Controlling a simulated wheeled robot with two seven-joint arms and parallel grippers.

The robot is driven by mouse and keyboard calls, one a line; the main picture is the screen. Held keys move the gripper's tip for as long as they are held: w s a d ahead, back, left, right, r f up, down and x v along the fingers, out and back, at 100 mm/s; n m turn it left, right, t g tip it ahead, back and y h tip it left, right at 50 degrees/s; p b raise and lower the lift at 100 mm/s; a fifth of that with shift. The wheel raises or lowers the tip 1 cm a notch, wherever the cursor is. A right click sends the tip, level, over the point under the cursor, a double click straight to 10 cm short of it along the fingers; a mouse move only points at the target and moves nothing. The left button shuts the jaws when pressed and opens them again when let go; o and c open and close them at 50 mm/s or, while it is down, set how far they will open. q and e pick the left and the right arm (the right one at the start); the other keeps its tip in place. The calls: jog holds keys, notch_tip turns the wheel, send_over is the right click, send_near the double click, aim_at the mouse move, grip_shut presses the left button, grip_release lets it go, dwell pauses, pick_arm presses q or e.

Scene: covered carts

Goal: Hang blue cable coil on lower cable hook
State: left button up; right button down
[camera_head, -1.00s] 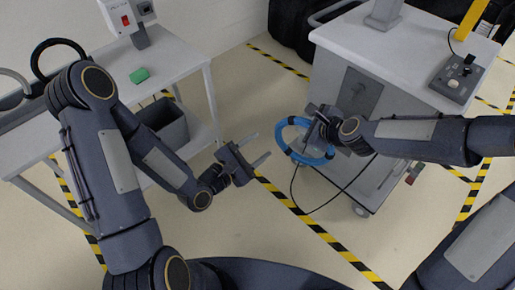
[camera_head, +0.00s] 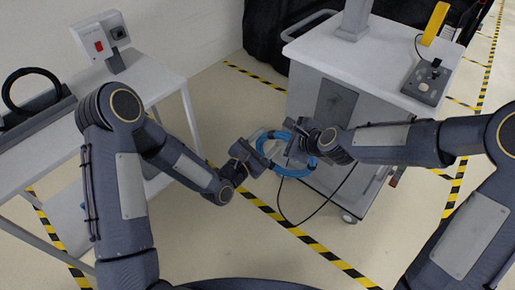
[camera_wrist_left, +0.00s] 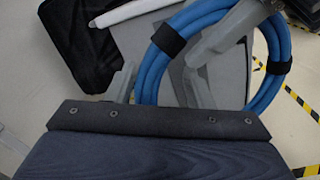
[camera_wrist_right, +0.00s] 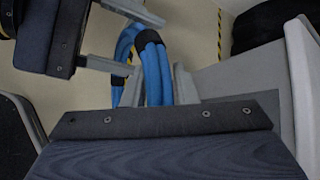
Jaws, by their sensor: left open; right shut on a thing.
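The blue cable coil (camera_head: 282,168), a ring with black straps, is held up in front of the cart's side. My right gripper (camera_head: 298,146) is shut on the coil's upper part; in the right wrist view the blue strands (camera_wrist_right: 155,75) run between its fingers. My left gripper (camera_head: 262,150) is open at the coil's left side. In the left wrist view the coil (camera_wrist_left: 275,75) lies just beyond the left fingers, and the right fingers cross its ring. I cannot make out the lower cable hook.
The grey cart (camera_head: 385,70) carries a control box (camera_head: 428,82) and a yellow post. A black cable (camera_head: 310,215) hangs below the coil. A white table (camera_head: 150,85) stands at left. Open floor with striped tape lies between.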

pick_arm(q)
jog(key=shift+w+d, duration=0.15)
jog(key=shift+w, duration=0.1)
jog(key=shift+s+d, duration=0.1)
jog(key=shift+s, duration=0.05)
grip_shut()
pick_arm(e)
jog(key=shift+r, duration=0.1)
pick_arm(q)
jog(key=shift+r, duration=0.1)
pick_arm(e)
jog(key=c, duration=1.1)
grip_release()
jog(key=shift+a, duration=0.1)
jog(key=shift+s, duration=0.1)
